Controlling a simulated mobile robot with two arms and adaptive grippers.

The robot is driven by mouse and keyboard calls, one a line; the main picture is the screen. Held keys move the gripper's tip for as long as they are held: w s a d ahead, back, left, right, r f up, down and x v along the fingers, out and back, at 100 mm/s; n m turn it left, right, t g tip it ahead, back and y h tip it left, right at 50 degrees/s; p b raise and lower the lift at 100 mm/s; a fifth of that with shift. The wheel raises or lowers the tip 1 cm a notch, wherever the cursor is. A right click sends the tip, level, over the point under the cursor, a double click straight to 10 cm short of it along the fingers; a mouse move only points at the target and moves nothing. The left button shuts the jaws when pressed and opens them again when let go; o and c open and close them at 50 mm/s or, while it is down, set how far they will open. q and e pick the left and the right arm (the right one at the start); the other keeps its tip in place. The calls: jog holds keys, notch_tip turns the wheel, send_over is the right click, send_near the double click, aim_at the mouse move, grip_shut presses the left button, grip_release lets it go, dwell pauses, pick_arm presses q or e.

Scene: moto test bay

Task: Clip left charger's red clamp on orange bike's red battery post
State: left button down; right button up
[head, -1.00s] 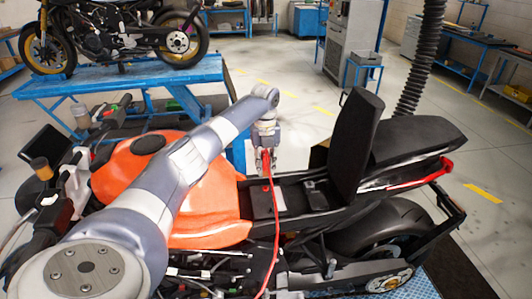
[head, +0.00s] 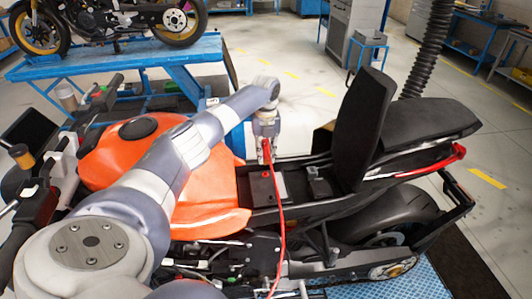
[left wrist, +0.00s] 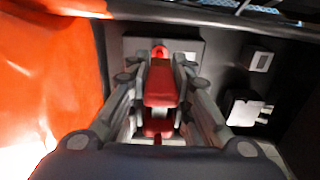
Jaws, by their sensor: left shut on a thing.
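The orange bike (head: 205,190) stands side-on with its seat tipped up. Its dark battery (head: 252,188) sits in the open bay behind the tank, with the small red post (head: 267,174) on top. My left gripper (head: 266,157) is shut on the red clamp (head: 266,146), just above the battery, with a red cable trailing down. In the left wrist view the red clamp (left wrist: 161,84) lies between the fingers, over the grey-looking battery top (left wrist: 190,47). A rounded red tip shows beyond it; I cannot tell whether clamp and post touch. My right gripper is out of view.
The upright seat panel (head: 364,128) stands right of the battery bay. The red cable (head: 281,232) hangs across the bike's near side. A second motorbike (head: 105,22) stands on a blue lift table (head: 120,56) behind. A black hose (head: 424,50) hangs at the back right.

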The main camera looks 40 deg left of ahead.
aim_at(266, 163)
pick_arm(q)
notch_tip(266, 163, down, 3)
jog(key=shift+s+d+r+b, duration=0.1)
jog(key=shift+b, duration=0.95)
jog(key=shift+f+b, duration=0.5)
jog(key=shift+f, duration=0.35)
jog(key=shift+r, duration=0.1)
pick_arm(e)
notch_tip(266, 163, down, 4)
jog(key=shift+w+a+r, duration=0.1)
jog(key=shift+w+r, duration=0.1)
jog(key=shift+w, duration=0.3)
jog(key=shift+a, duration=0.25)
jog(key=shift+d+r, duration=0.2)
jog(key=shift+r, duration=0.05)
pick_arm(q)
jog(key=shift+f, duration=0.7)
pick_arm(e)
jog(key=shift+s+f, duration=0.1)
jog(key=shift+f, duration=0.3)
pick_arm(q)
jog(key=c, duration=1.4)
grip_release()
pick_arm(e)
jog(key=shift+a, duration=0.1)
